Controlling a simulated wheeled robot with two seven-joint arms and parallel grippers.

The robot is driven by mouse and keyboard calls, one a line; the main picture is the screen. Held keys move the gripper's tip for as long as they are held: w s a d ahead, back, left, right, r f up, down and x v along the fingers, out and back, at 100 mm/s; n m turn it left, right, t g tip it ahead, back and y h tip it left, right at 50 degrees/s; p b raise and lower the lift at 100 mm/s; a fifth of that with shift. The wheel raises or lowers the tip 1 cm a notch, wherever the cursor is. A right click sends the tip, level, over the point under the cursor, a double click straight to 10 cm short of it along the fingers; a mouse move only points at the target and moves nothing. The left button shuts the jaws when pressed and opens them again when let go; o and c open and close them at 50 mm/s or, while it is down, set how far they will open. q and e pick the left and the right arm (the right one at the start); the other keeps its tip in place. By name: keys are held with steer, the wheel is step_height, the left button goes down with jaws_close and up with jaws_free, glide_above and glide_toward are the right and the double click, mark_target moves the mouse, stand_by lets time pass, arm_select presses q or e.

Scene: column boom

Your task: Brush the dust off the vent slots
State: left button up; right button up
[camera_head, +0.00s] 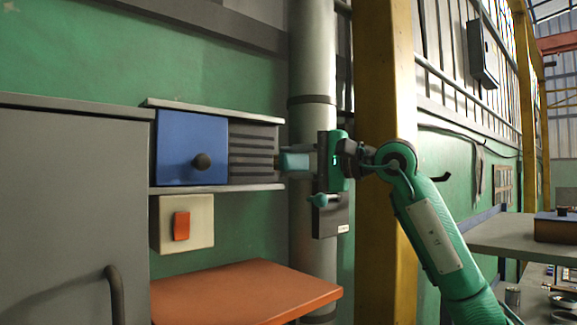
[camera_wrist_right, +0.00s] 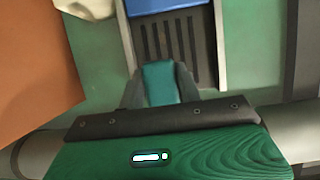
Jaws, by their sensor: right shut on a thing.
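The vent slots (camera_head: 253,154) are dark horizontal slats in a grey panel, right of a blue door with a round black knob. In the right wrist view the slots (camera_wrist_right: 168,52) lie just beyond the fingertips. My right gripper (camera_head: 309,160) reaches in from the right and is shut on a teal block-like handle (camera_head: 293,161), likely the brush. The handle (camera_wrist_right: 160,83) shows between the two grey fingers in the wrist view. Its tip is at the right edge of the slots; I cannot tell whether it touches. Bristles and dust cannot be made out. My left gripper is not in view.
The blue door (camera_head: 191,148) sits between thin grey ledges. Below is a cream switch box (camera_head: 200,222) with an orange rocker, above an orange shelf (camera_head: 240,290). A grey cabinet (camera_head: 70,200) stands left. A grey pipe (camera_head: 312,80) and yellow column (camera_head: 383,90) stand behind my gripper.

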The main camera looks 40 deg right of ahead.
steer(key=shift+s, duration=0.1)
steer(key=shift+s+d+b, duration=0.15)
steer(key=shift+s+b, duration=0.25)
steer(key=shift+s, duration=1.05)
steer(key=shift+w, duration=0.15)
